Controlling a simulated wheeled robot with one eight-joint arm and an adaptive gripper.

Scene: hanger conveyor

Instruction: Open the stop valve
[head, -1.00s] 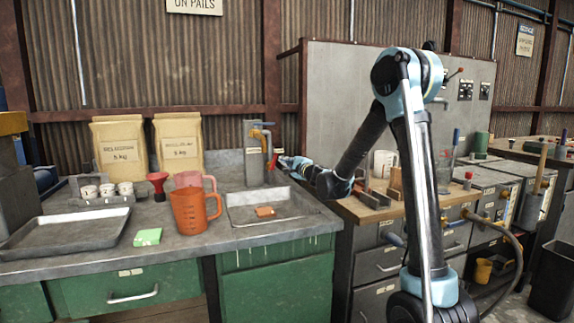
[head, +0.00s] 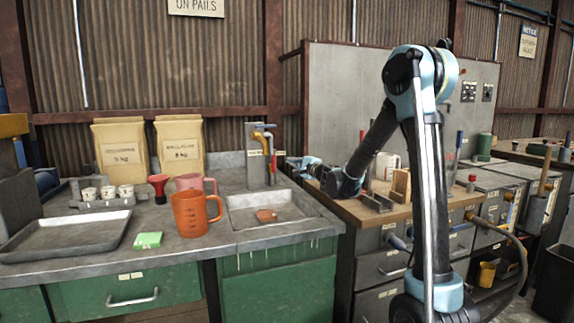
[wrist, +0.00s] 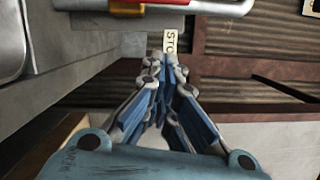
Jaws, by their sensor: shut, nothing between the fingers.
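A small red part (head: 275,160) shows just below, beside my gripper. In the wrist view a pale label reading "STO" (wrist: 178,42) is just past my fingertips, partly hidden by them. A red bar (wrist: 152,10) with silver around it crosses the top edge. My gripper (wrist: 168,62) is shut and empty; in the head view it (head: 282,160) is right of the fitting. Contact and the valve's position cannot be told.
The metal sink (head: 240,222) holds a small orange-brown block. An orange jug (head: 196,214), a green pad (head: 148,240) and a grey tray (head: 60,238) are left on the bench. A wooden-topped bench (head: 350,208) with tools stands to the right.

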